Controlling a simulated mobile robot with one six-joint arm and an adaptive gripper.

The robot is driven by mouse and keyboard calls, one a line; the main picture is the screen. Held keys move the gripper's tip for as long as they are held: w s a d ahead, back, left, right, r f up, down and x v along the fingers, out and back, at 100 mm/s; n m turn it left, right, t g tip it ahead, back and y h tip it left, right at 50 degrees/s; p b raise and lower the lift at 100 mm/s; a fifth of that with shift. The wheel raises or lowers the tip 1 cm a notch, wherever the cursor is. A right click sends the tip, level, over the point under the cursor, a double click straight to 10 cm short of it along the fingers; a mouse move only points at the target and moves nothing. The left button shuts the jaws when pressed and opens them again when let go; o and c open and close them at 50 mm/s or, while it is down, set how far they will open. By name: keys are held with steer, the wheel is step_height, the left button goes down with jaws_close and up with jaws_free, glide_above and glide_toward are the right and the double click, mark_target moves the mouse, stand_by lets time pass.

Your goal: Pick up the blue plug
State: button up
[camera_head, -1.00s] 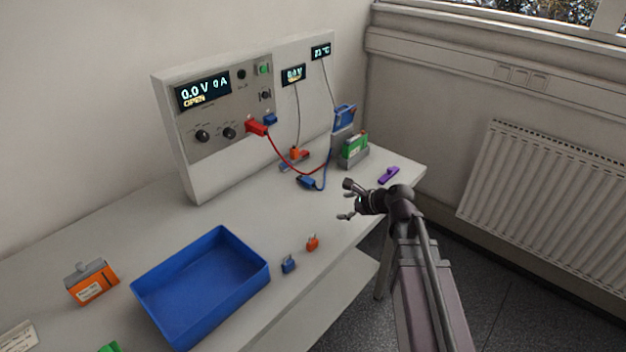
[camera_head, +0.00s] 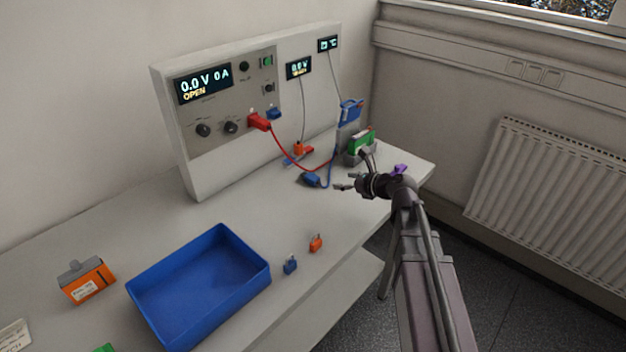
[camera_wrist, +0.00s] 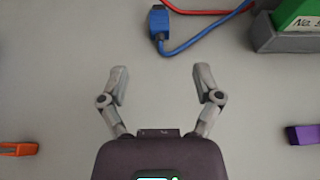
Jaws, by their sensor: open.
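The blue plug (camera_head: 312,180) lies on the bench below the instrument panel, with a blue cable looping from it. It also shows in the wrist view (camera_wrist: 158,22), at the top middle, ahead of the fingertips. My gripper (camera_head: 354,172) is just right of it in the head view. In the wrist view my gripper (camera_wrist: 160,70) is open, with both fingers apart and only bare bench between them. The plug is not between the fingers.
A green battery in a grey holder (camera_wrist: 283,40) is ahead right, close to the gripper. A purple piece (camera_wrist: 302,134) lies to the right and an orange piece (camera_wrist: 18,149) to the left. A red cable (camera_wrist: 205,10) passes near the plug. A blue tray (camera_head: 262,272) stands nearer the front.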

mark_target(318, 180)
steer(key=b+x, duration=0.2)
steer(key=x, duration=0.5)
steer(key=shift+f+b, duration=0.2)
steer(key=shift+b, duration=0.15)
steer(key=shift+w+a+f, duration=0.1)
steer(key=shift+w+a, duration=0.2)
steer(key=shift+a, duration=0.1)
steer(key=shift+w+a+f+b, duration=0.4)
steer(key=shift+a+f+b, duration=0.1)
steer(key=shift+f+b, duration=0.15)
steer(key=b+x, duration=0.1)
steer(key=x, duration=0.1)
steer(key=shift+w+a+f, duration=0.15)
steer(key=shift+a+f, duration=0.05)
steer(key=shift+f, duration=0.05)
steer(key=shift+w+a+f+b, duration=0.1)
steer(key=shift+w+a+b, duration=0.2)
steer(key=shift+a, duration=0.1)
steer(key=shift+s, duration=0.1)
steer(key=shift+d, duration=0.1)
